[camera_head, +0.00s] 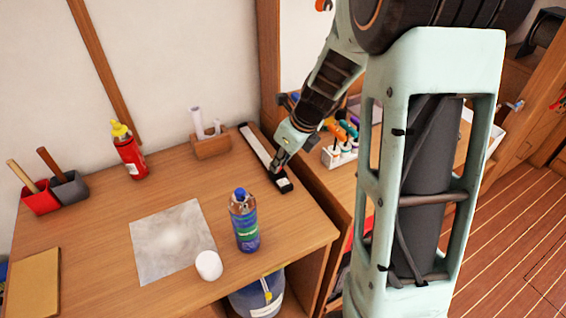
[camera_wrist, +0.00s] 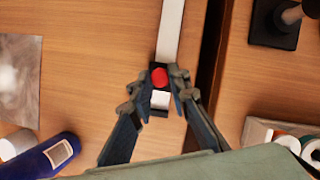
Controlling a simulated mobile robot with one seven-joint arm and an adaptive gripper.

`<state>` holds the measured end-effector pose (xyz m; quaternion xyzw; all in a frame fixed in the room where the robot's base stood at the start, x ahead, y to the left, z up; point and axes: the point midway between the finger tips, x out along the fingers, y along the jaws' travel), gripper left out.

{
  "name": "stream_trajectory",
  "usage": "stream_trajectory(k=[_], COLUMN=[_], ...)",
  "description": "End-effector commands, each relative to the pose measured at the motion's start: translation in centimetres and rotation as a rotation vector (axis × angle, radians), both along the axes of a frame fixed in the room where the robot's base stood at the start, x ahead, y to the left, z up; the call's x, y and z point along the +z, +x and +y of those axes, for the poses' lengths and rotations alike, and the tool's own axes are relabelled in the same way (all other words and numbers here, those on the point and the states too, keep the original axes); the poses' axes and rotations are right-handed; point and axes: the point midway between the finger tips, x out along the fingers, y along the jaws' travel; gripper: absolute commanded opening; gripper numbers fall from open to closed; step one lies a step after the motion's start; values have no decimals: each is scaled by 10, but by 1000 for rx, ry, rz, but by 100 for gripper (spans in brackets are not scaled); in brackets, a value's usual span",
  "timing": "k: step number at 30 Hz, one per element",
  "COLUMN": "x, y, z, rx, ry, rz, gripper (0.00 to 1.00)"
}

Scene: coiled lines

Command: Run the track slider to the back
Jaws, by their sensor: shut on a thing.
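The track (camera_head: 257,146) is a long white strip with black ends, lying along the right side of the desk from near the wall towards the front. In the wrist view its white strip (camera_wrist: 171,30) runs up the picture. The slider's red knob (camera_wrist: 158,74) sits near the front end of the track, next to a white square on the black end. My gripper (camera_head: 277,167) is over the front part of the track. In the wrist view its fingers are on both sides of the red knob, shut on the slider. The slider is hidden in the head view.
A blue-capped bottle (camera_head: 244,222) and a white jar (camera_head: 208,265) stand left of the track's front end. A wooden holder (camera_head: 210,146) stands left of its back end. A second, lower surface with a marker rack (camera_head: 340,153) lies to the right.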

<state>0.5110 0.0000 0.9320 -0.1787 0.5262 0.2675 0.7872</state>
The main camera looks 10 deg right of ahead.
Motion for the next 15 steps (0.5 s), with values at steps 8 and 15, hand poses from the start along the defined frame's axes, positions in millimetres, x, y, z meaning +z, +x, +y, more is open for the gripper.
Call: stream_trajectory(k=[8,15], x=[7,5], y=[62,124], z=[18,34], rx=[3,1], ry=[-1,-1], rz=[-1,-1], gripper=[0,0])
